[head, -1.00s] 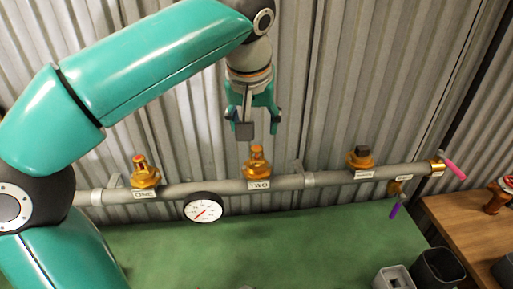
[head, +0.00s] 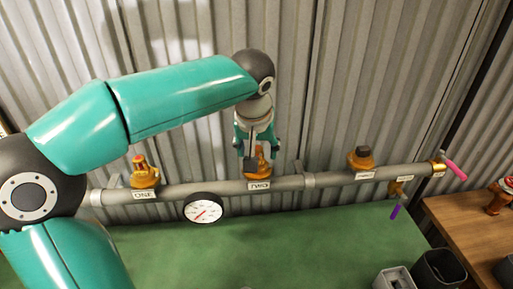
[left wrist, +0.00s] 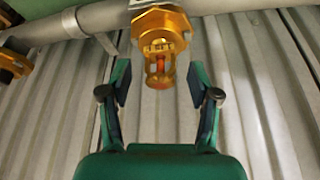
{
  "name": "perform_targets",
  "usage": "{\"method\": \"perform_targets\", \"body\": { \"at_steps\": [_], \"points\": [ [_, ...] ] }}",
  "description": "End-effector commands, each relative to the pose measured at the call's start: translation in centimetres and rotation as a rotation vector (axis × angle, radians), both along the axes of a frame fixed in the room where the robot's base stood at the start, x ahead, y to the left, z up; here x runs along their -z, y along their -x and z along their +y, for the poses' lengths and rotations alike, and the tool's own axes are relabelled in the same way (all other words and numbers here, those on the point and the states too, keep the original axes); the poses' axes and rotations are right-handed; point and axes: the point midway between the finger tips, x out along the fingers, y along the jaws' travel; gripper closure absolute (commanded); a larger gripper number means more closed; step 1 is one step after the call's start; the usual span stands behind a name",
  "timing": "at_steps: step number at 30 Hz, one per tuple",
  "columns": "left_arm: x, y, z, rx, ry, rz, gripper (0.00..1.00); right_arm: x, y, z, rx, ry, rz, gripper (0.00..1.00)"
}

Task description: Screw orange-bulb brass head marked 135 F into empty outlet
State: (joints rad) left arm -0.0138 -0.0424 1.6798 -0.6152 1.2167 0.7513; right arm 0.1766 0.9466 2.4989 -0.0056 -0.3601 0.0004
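A brass head (head: 260,156) with a slim orange-red bulb stands upright in the outlet labelled TWO, at the middle of the grey pipe (head: 225,188). It also shows in the left wrist view (left wrist: 159,62). I cannot read any marking on it. My left gripper (head: 258,162) is at this head from above, in front of the wall. In the left wrist view its two fingers (left wrist: 160,88) are apart, with the head between and just beyond the tips; I see no contact. Another brass head with a red top (head: 139,164) stands in outlet ONE. My right gripper is not in view.
A third outlet to the right holds a dark plug (head: 364,152). A gauge (head: 203,208) hangs under the pipe. Pink (head: 456,170) and purple (head: 395,211) handles are at its right end. Dark bin (head: 440,268) and grey box (head: 394,279) stand at lower right.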

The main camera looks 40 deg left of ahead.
Motion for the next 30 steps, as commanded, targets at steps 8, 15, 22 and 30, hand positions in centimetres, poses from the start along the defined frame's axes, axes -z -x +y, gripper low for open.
{"method": "perform_targets", "body": {
  "at_steps": [8, 15, 22, 30],
  "points": [
    [-0.02, -0.02, -0.02, 0.000, 0.000, 0.000, 0.86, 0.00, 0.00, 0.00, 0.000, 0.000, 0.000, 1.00],
    [-0.03, 0.01, -0.01, 0.010, 0.000, 0.000, 1.00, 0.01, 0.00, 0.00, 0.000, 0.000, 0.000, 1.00],
    [0.01, 0.08, 0.11, 0.200, 0.001, -0.001, 1.00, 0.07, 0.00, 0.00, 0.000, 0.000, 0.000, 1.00],
    [0.04, 0.09, 0.08, 0.460, 0.003, 0.002, 1.00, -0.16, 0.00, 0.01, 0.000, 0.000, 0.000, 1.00]
  ]
}}
